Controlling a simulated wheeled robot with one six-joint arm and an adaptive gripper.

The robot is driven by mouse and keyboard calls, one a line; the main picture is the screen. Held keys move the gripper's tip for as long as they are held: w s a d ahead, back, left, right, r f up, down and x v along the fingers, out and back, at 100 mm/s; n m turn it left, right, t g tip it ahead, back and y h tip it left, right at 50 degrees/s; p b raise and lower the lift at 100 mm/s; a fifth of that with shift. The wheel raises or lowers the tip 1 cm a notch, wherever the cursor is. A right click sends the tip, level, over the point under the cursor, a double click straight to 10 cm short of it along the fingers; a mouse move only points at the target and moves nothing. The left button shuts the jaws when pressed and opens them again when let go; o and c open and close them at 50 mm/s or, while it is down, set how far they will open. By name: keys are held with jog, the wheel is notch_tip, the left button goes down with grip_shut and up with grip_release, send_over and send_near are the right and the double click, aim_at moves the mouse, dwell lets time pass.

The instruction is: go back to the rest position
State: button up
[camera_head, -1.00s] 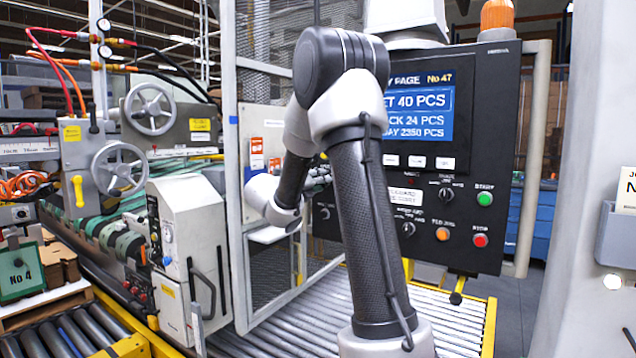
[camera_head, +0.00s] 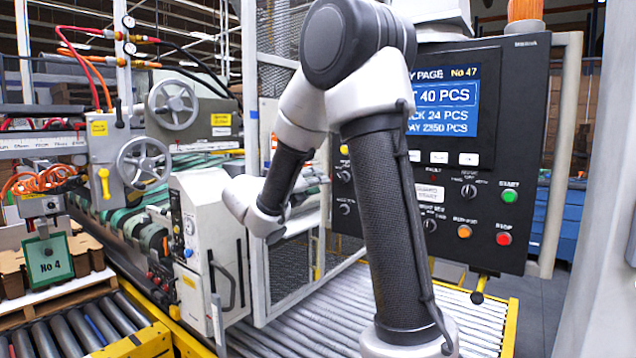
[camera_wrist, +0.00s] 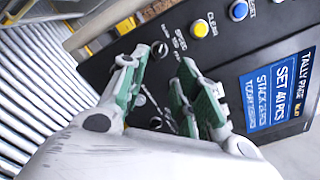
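My gripper (camera_wrist: 160,75) shows in the wrist view with its two green-padded fingers apart and nothing between them. Behind it is the dark control panel (camera_wrist: 225,62), seen tilted, with a yellow CLEAR button (camera_wrist: 200,28) and a blue button (camera_wrist: 239,10). In the head view my arm bends over in front of the left part of the panel (camera_head: 520,130), with the wrist low at the left. My arm hides part of the panel and its screen (camera_head: 450,100). The fingers are hard to make out in the head view.
A white cabinet (camera_head: 205,250) and a mesh guard (camera_head: 285,80) stand left of my arm. A roller conveyor (camera_head: 310,325) runs below the panel.

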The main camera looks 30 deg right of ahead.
dwell(0.4)
jog(key=s+d+f+m+g+y, duration=0.1)
jog(key=s+f+m+g+y, duration=0.25)
jog(key=s+f+m, duration=0.4)
jog(key=s+d+f+m+g+y, duration=0.1)
jog(key=s+f+m+g+y, duration=0.25)
jog(key=s+m, duration=0.55)
jog(key=s+a+r+m+t+y, duration=0.1)
jog(key=s+a+m+t+y, duration=0.4)
jog(key=s+a+m+y, duration=0.5)
jog(key=s+a+m, duration=0.2)
jog(key=a+m, duration=0.2)
jog(key=shift+s+t, duration=0.3)
jog(key=shift+s, duration=0.05)
